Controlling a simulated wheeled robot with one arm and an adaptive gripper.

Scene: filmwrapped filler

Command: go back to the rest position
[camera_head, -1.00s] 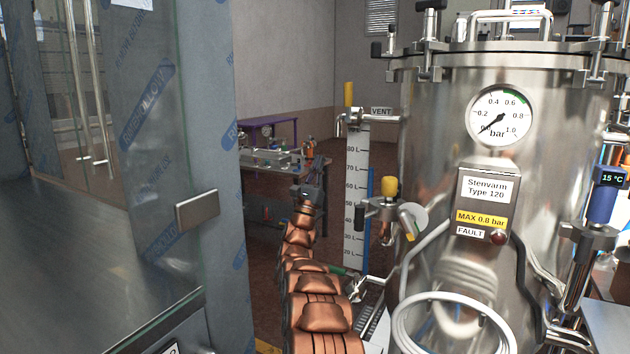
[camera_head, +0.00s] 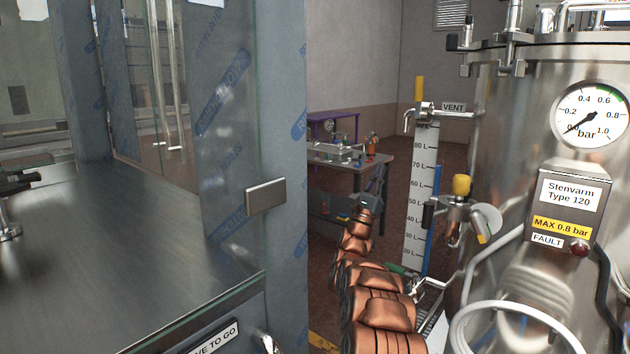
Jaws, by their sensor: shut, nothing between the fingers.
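A chain of copper-coloured rounded segments (camera_head: 378,305) runs from the bottom middle up and away.
A steel vessel (camera_head: 510,200) with a pressure gauge (camera_head: 592,114) and a valve (camera_head: 461,214) fills the right. A glass panel (camera_head: 225,130) with a latch plate (camera_head: 265,195) borders a steel surface (camera_head: 130,230) at left. A bench (camera_head: 350,160) stands behind.

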